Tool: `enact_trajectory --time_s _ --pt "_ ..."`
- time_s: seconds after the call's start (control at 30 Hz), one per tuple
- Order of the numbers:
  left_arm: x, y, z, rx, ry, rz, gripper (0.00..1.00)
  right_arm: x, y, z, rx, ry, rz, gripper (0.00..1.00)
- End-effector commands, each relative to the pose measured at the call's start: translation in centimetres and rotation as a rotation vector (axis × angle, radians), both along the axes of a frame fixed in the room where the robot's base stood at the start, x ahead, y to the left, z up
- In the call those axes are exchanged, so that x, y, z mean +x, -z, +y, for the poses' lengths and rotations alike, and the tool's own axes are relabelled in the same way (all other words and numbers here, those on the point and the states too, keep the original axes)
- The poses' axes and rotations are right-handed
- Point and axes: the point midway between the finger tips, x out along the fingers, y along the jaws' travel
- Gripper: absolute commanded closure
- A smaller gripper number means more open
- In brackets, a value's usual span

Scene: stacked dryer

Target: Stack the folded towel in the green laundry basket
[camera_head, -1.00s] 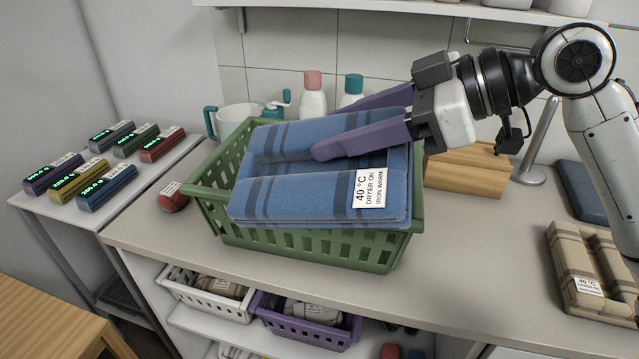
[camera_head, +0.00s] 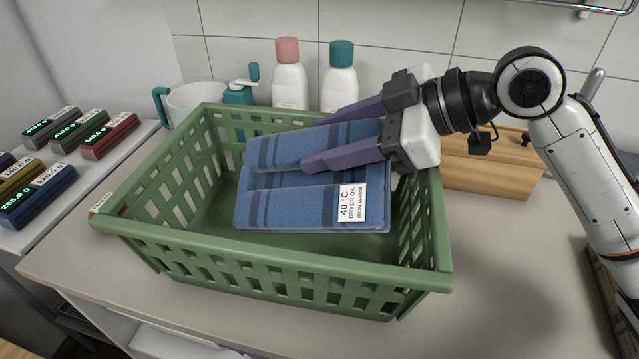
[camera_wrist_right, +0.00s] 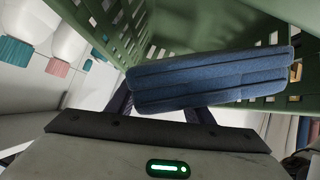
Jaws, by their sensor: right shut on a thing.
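The folded towel (camera_head: 290,207) is blue with dark stripes and a white care label. It lies inside the green laundry basket (camera_head: 270,262), in its right half, and bare basket floor shows to its left. In the head view I cannot tell whether its underside touches the floor. My right gripper (camera_head: 312,142) reaches in over the basket's right side, its purple fingers shut on the towel. In the right wrist view the towel's layered edge (camera_wrist_right: 210,78) shows ahead of the fingers, with the basket wall (camera_wrist_right: 215,25) behind it. My left gripper is in no view.
Two white bottles with pink (camera_head: 290,80) and teal (camera_head: 339,78) caps and a white mug (camera_head: 195,98) stand behind the basket. A wooden box (camera_head: 490,172) is to its right. Several labelled coloured blocks (camera_head: 80,128) sit on a side table at left. The front-right counter is clear.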

Motion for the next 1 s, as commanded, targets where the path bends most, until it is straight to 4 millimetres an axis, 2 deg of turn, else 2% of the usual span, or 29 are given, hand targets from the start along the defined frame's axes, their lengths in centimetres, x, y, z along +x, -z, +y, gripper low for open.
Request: enact_trajectory --time_s 0.23,0.43,0.8,0.83,0.93,1.0 --pt "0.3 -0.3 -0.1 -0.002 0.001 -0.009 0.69 0.0 2.1 0.0 0.003 0.0 0.0 0.83" --pt "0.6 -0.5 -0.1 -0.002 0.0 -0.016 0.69 0.0 4.8 0.0 0.003 0.001 0.0 0.83" --pt "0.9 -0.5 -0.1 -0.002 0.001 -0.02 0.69 0.0 5.3 0.0 0.003 0.0 -0.002 0.83" --pt "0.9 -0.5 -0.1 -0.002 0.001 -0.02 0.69 0.0 5.4 0.0 0.001 -0.001 -0.001 0.51" --pt "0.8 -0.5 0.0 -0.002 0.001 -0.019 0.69 0.0 5.4 0.0 0.001 -0.001 -0.001 0.35" --pt "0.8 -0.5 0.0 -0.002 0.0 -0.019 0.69 0.0 5.4 0.0 0.001 0.0 -0.002 0.33"
